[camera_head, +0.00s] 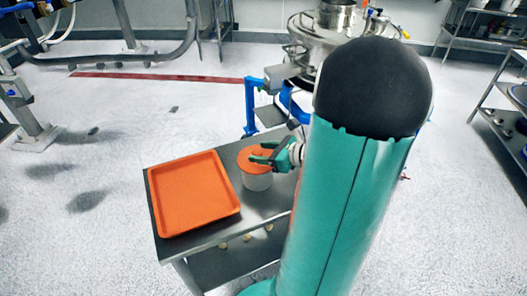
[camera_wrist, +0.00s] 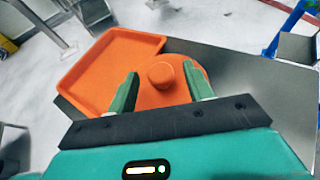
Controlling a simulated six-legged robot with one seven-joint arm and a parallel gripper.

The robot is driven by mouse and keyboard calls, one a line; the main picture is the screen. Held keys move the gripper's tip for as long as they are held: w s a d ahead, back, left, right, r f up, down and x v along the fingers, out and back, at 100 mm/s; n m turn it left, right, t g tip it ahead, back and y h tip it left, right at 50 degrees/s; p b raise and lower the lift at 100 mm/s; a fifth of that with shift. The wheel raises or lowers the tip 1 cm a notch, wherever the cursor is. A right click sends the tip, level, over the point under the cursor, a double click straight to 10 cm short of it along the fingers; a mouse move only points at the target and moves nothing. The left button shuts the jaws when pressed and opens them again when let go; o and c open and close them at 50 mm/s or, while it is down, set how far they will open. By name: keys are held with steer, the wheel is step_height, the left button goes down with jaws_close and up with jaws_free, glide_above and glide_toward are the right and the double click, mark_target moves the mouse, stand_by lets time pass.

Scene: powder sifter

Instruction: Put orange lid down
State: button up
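My gripper (camera_head: 264,154) is just above the lid in the head view. In the wrist view my gripper's (camera_wrist: 163,82) fingers are apart, one on each side of the knob, with gaps between them and it. The white container is hidden under the lid in the wrist view.
An empty orange tray (camera_head: 193,193) lies on the cart, left of the container; it also shows in the wrist view (camera_wrist: 108,68). Small pale items lie on the cart's lower shelf. A steel machine with a blue frame (camera_head: 250,105) stands behind. My arm hides the cart's right part.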

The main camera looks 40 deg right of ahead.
steer(key=shift+r, duration=0.1)
steer(key=shift+s+r, duration=0.15)
steer(key=shift+s, duration=0.05)
steer(key=v, duration=1.2)
steer(key=w+a+r+n+g+y, duration=0.15)
steer(key=a+n+g, duration=0.25)
steer(key=a+n, duration=0.45)
steer(key=w+a+n+g+y, duration=0.1)
steer(key=w+a+n+g, duration=0.25)
steer(key=a+n, duration=0.5)
steer(key=s+a+r+n+h, duration=0.1)
steer(key=a+r+n+h, duration=0.2)
steer(key=a+n, duration=0.3)
steer(key=s+a+r+n+h, duration=0.1)
steer(key=a+r+n+h, duration=0.2)
steer(key=a+n, duration=0.4)
steer(key=n, duration=0.3)
steer(key=shift+s+a+r, duration=0.2)
steer(key=shift+s, duration=0.05)
steer(key=shift+s+d, duration=0.1)
